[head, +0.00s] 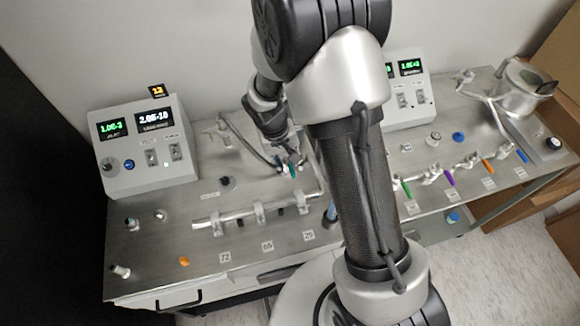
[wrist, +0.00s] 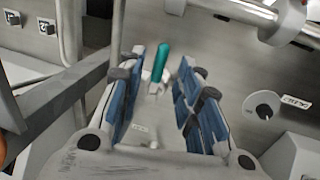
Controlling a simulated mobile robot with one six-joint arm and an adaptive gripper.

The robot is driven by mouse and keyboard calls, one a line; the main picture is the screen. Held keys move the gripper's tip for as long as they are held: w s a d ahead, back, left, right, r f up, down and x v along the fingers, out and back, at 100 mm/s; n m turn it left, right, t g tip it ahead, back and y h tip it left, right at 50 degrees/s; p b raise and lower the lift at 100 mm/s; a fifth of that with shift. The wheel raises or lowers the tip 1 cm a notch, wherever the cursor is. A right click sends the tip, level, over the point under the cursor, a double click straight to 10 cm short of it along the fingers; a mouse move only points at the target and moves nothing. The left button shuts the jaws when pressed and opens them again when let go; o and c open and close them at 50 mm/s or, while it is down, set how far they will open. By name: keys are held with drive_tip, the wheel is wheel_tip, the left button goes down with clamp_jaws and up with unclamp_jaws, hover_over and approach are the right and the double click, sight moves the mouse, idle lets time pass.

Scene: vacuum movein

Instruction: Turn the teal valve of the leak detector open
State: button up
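The teal valve handle (wrist: 161,62) shows in the wrist view between the far ends of my blue-padded fingers. My gripper (wrist: 163,72) is open, with a finger on either side of the handle and visible gaps. I cannot tell how deep the handle sits between them. In the head view the teal handle (head: 293,171) is small and partly hidden by my gripper (head: 285,163), which points down at the bench. The leak detector appears to be the grey box with two displays (head: 145,150) at the left.
A metal pipe (head: 235,216) on clamps runs left of the valve. A second display box (head: 408,90) stands behind my arm. Valves with green, purple and orange handles (head: 488,165) line the right side.

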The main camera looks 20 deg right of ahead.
sight(290, 166)
drive_tip(key=shift+d+f, duration=0.25)
drive_tip(key=shift+f, duration=1)
drive_tip(key=shift+c, duration=0.3)
clamp_jaws()
